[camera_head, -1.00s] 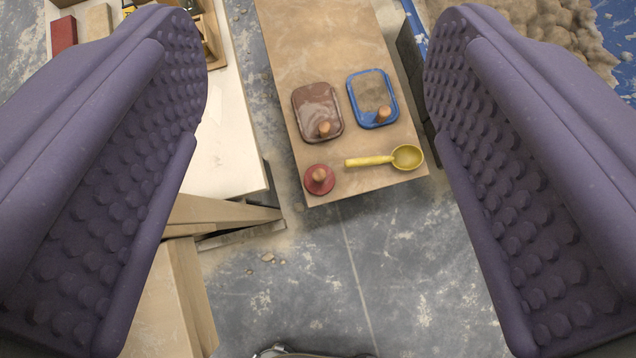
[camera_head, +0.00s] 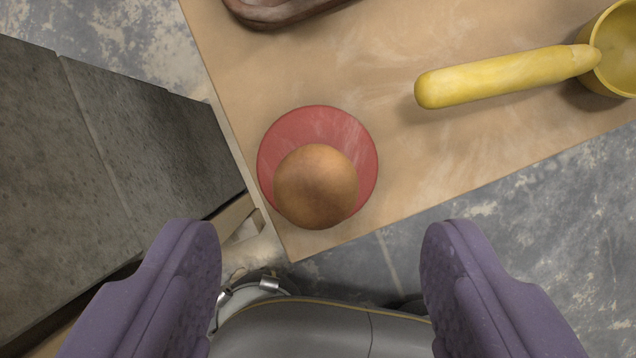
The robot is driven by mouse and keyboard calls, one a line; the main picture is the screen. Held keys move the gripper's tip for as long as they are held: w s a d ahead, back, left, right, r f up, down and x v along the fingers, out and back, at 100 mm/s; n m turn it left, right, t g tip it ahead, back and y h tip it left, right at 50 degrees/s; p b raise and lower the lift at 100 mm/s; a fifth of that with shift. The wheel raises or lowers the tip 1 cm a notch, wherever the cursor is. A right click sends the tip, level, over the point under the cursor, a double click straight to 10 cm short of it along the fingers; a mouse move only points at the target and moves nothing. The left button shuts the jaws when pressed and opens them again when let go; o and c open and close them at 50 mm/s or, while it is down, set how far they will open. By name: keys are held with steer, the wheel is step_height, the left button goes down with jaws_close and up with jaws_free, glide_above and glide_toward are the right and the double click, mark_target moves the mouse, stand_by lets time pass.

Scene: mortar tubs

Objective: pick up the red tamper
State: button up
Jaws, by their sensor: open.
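The red tamper (camera_head: 318,122) stands on the wooden board near its lower left corner. It has a round red base and a wooden knob (camera_head: 316,187) pointing up toward the camera. My gripper (camera_head: 320,235) is open, with one purple padded finger at the lower left and one at the lower right. The tamper shows above the gap between the fingertips in the picture, a little left of its middle. Nothing is between the fingers, and they look apart from the tamper.
A yellow scoop (camera_head: 500,78) lies on the board (camera_head: 420,150) right of the tamper. Part of a brown lidded tub or tray (camera_head: 270,12) shows at the top. A grey block-like surface (camera_head: 120,150) stands close on the left. Bare floor (camera_head: 530,220) lies beyond the board's lower edge.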

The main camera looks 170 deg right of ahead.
mark_target(317, 197)
steer(key=b+x, duration=0.2)
steer(key=x, duration=0.4)
jaws_close()
